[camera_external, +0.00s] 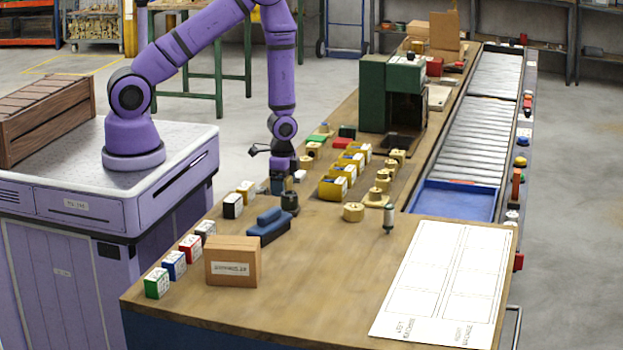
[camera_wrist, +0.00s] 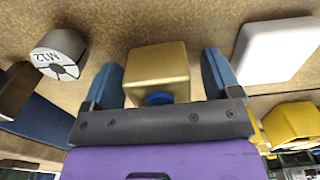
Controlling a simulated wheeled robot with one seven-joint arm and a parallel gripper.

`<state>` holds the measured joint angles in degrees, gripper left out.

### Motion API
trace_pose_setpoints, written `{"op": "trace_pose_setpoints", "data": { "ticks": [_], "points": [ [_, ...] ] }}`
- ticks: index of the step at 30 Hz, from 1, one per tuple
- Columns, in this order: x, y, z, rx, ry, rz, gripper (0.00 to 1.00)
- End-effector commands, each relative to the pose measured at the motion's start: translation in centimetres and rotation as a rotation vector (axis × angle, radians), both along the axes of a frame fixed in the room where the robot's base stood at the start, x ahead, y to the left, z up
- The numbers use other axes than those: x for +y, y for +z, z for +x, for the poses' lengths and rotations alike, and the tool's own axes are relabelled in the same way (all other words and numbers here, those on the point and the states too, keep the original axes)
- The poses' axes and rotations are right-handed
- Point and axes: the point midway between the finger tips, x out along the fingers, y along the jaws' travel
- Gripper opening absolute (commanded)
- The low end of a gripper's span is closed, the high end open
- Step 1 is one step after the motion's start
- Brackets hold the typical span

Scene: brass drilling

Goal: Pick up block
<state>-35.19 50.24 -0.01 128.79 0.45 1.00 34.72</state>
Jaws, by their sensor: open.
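A brass-coloured block (camera_wrist: 158,66) shows in the wrist view, with a blue round part at its lower edge. My gripper (camera_wrist: 160,78) is open, with one blue finger on each side of the block. A narrow gap shows beside the block on the left and a gap on the right, so it is not clamped. In the external view my gripper (camera_external: 278,186) is low over the near left part of the wooden table. The block is not clearly visible there, as the gripper hides that spot.
A grey M12 cylinder (camera_wrist: 60,52) is left of the fingers and a white block (camera_wrist: 276,48) is right. Yellow bins (camera_external: 337,186), a blue holder (camera_external: 268,227) and a cardboard box (camera_external: 232,262) stand on the table (camera_external: 330,270). Its front middle is clear.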

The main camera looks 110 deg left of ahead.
Motion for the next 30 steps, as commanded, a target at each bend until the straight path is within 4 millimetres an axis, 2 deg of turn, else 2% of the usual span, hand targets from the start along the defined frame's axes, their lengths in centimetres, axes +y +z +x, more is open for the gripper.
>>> {"op": "trace_pose_setpoints", "data": {
  "ticks": [3,4,13,23,30],
  "points": [
    [0.0,0.0,0.0,0.000,0.000,0.000,0.83],
    [0.0,0.0,0.0,0.000,0.000,0.000,0.78],
    [0.0,0.0,0.0,0.000,0.000,0.000,0.09],
    [0.1,0.5,0.1,-0.002,0.000,0.002,0.08],
    [0.1,3.4,0.1,-0.005,0.000,0.003,0.08]
  ]
}}
